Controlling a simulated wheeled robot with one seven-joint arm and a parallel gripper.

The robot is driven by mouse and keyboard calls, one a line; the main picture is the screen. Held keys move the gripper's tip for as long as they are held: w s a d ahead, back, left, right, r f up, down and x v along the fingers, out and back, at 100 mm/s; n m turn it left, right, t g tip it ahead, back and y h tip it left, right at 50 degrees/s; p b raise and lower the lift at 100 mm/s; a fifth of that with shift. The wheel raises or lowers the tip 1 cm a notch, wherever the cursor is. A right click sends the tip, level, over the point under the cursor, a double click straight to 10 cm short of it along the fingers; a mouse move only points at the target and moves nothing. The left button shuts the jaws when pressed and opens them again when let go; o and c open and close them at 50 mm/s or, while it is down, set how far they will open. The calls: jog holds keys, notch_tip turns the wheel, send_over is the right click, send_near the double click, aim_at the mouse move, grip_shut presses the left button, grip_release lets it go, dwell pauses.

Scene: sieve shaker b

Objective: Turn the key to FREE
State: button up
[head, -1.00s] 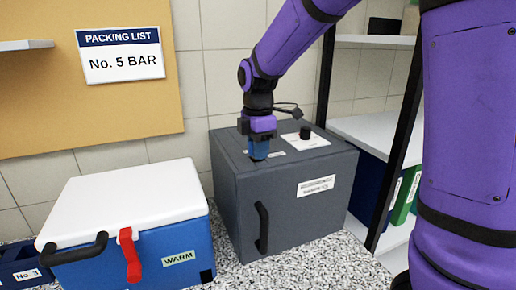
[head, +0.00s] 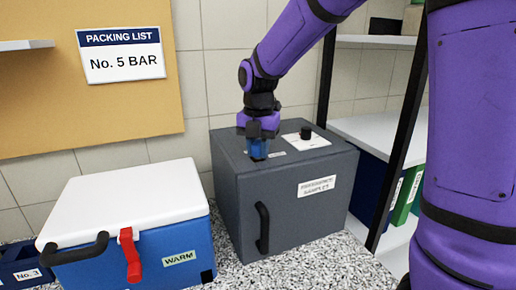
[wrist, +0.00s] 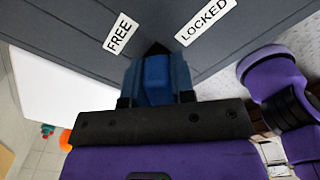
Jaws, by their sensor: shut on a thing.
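The key is a blue block (wrist: 155,78) on top of the dark grey cabinet (head: 285,200), near its front left. My gripper (head: 258,137) points down from above and is shut on the key, with its fingers at the key's sides in the wrist view. A white FREE label (wrist: 118,34) is left of the key in that view, and a white LOCKED label (wrist: 206,22) is right of it. A dark tip beyond the key lies between the two labels. The key's lower part is hidden in both views.
A black knob (head: 306,132) on a white plate stands behind and right of the key. A blue cool box (head: 180,240) with a white lid stands left of the cabinet. A black-framed shelf (head: 375,130) is close on the right.

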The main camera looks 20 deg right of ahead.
jog(key=n, duration=0.8)
jog(key=shift+f, duration=0.1)
jog(key=shift+d, duration=0.1)
jog(key=o, duration=1)
jog(key=shift+s, duration=0.1)
